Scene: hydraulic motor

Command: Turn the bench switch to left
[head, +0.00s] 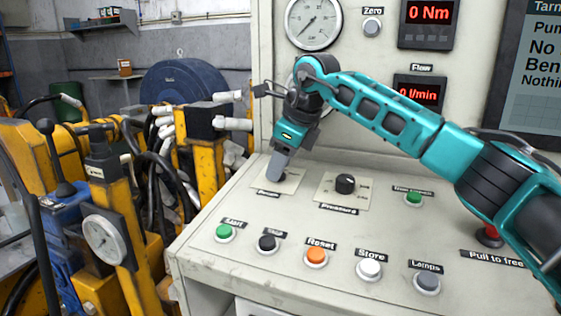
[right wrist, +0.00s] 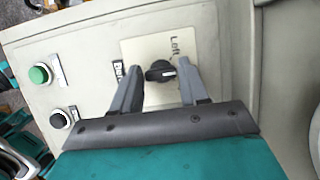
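The bench switch is a black knob (right wrist: 160,71) on a pale plate (right wrist: 140,48) marked "Left" in the right wrist view. In the head view the gripper hides the knob, and part of its plate (head: 291,183) shows at the console's left. My right gripper (head: 277,172) points down at this plate. In the right wrist view the fingers of my right gripper (right wrist: 159,68) stand apart, one on each side of the knob. They look open around it, with narrow gaps; contact is hard to judge. My left gripper is not in view.
A pressure knob (head: 345,184) sits right of the switch. Start (head: 224,232), reset (head: 316,256) and other buttons line the front. A red stop button (head: 490,235) is under my right arm. Yellow machinery (head: 120,220) stands left of the console.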

